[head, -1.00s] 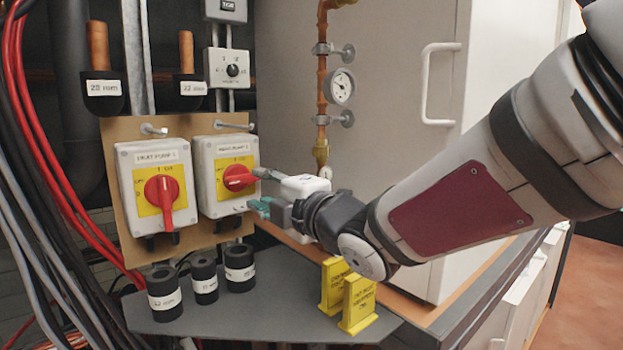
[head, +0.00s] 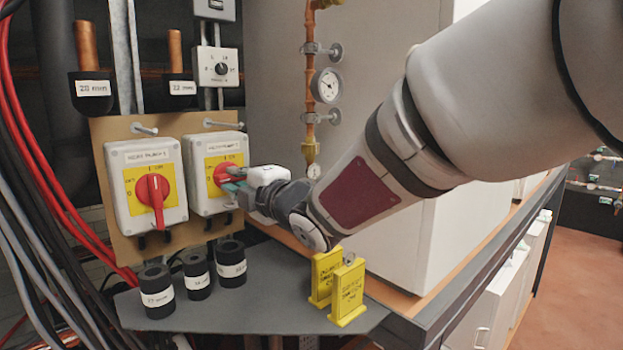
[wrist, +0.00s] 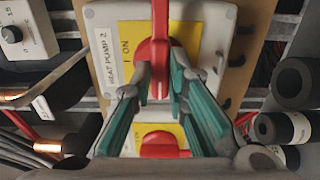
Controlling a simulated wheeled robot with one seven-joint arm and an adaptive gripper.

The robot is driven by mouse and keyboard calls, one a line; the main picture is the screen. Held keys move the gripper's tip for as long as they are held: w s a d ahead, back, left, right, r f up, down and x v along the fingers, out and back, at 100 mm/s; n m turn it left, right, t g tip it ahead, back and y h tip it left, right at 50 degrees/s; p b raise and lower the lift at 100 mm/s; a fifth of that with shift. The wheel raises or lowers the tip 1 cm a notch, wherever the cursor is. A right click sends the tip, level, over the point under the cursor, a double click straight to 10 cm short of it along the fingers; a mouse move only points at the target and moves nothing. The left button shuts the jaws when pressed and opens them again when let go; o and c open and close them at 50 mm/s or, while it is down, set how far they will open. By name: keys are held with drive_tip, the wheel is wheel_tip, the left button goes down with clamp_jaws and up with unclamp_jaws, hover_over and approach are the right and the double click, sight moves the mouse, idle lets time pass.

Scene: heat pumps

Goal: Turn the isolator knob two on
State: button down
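Isolator knob two (head: 224,178) is a red rotary handle on a yellow plate, on the right white switch box (head: 205,205). In the wrist view, knob two (wrist: 160,50) sits beside the labels "HEAT PUMP 2" and "1 ON". Its handle lies crosswise on the box, at right angles to the handle of knob one. My gripper (head: 236,180) is at the knob from the right. In the wrist view, my gripper's teal-padded fingers (wrist: 160,78) stand on either side of the handle and appear closed against it. The exact contact is hard to see.
Red knob one (head: 153,190) is on the left box, its handle upright. Black pipe-insulation pieces (head: 197,275) and yellow tags (head: 347,290) stand on the grey shelf (head: 230,312) below. A pressure gauge (head: 327,86) on a copper pipe is above my gripper.

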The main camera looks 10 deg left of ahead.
drive_tip(key=shift+m, duration=0.3)
drive_tip(key=m+b, duration=0.3)
drive_tip(key=shift+w+f, duration=0.15)
drive_tip(key=m+b, duration=0.4)
drive_tip(key=m, duration=0.1)
drive_tip(key=m+b, duration=0.3)
drive_tip(key=m, duration=0.1)
drive_tip(key=m+b, duration=0.1)
drive_tip(key=m, duration=0.4)
drive_tip(key=shift+b, duration=0.3)
drive_tip(key=shift+s+m, duration=0.2)
drive_tip(key=shift+m, duration=0.2)
drive_tip(key=c, duration=1.6)
unclamp_jaws()
drive_tip(key=shift+o, duration=0.2)
